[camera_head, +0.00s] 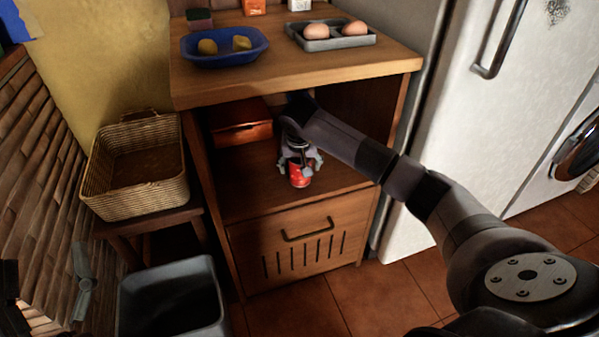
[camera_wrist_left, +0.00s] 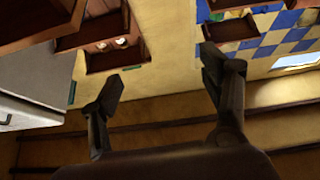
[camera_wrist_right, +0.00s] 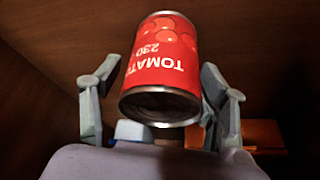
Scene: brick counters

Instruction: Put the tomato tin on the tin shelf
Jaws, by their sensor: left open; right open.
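The tomato tin (camera_head: 299,176) is red with silver rims and stands near the front of the open compartment of the wooden cabinet (camera_head: 295,210), on its shelf board. My right gripper (camera_head: 300,160) reaches into this compartment at the tin. In the right wrist view the tin (camera_wrist_right: 163,60) shows between the spread fingers of my right gripper (camera_wrist_right: 160,90). A gap shows to the left finger; the tin partly hides the right finger, so contact there is unclear. My left gripper (camera_wrist_left: 163,75) is open and empty, away from the cabinet.
A reddish-brown box (camera_head: 240,130) lies left of the tin in the compartment. On the cabinet top are a blue bowl (camera_head: 225,58) and a grey tray (camera_head: 330,43) with two eggs. A wicker basket (camera_head: 135,170) and a dark bin (camera_head: 172,300) stand left; a white fridge (camera_head: 465,110) stands right.

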